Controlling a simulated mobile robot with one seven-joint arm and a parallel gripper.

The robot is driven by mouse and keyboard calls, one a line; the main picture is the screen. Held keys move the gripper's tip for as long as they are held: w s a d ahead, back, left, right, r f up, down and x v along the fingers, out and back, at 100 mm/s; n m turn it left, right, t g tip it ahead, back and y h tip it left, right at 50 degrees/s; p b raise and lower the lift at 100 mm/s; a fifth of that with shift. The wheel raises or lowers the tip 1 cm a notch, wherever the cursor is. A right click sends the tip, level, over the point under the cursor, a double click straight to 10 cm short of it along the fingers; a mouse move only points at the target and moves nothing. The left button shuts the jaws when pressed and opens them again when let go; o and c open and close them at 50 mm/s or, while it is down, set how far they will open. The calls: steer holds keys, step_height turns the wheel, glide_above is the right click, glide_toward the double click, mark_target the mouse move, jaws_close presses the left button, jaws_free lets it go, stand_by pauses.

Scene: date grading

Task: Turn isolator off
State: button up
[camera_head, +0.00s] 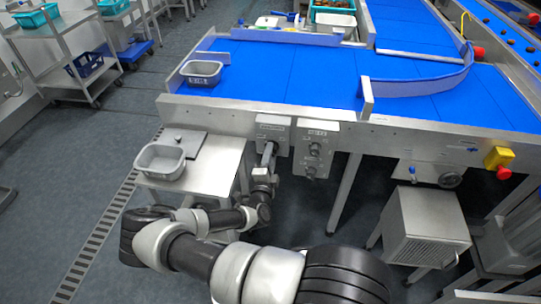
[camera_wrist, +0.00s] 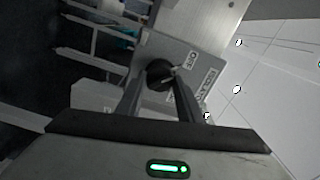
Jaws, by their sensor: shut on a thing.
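The isolator box (camera_head: 271,127) is a grey panel on the front edge of the blue conveyor table. In the wrist view its face (camera_wrist: 188,48) carries labels and a round black knob (camera_wrist: 160,74). My gripper (camera_head: 268,158) is at the lower part of this box in the head view, hiding the knob there. In the wrist view my gripper (camera_wrist: 160,95) has its two fingers on either side of the knob and is shut on it. One label near the knob reads like "OFF"; the knob's exact setting is hard to tell.
A second control box (camera_head: 316,140) with knobs sits just right of the isolator. A steel side table (camera_head: 212,170) with a grey tub (camera_head: 161,160) stands to the left. A yellow box with a red button (camera_head: 499,160) and a vented unit (camera_head: 426,225) are to the right.

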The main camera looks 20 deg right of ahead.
steer(key=o, duration=1.1)
steer(key=shift+c, duration=0.2)
steer(key=v, duration=1.7)
steer(key=shift+s+p, duration=0.25)
steer(key=shift+p, duration=0.1)
steer(key=shift+a, duration=0.15)
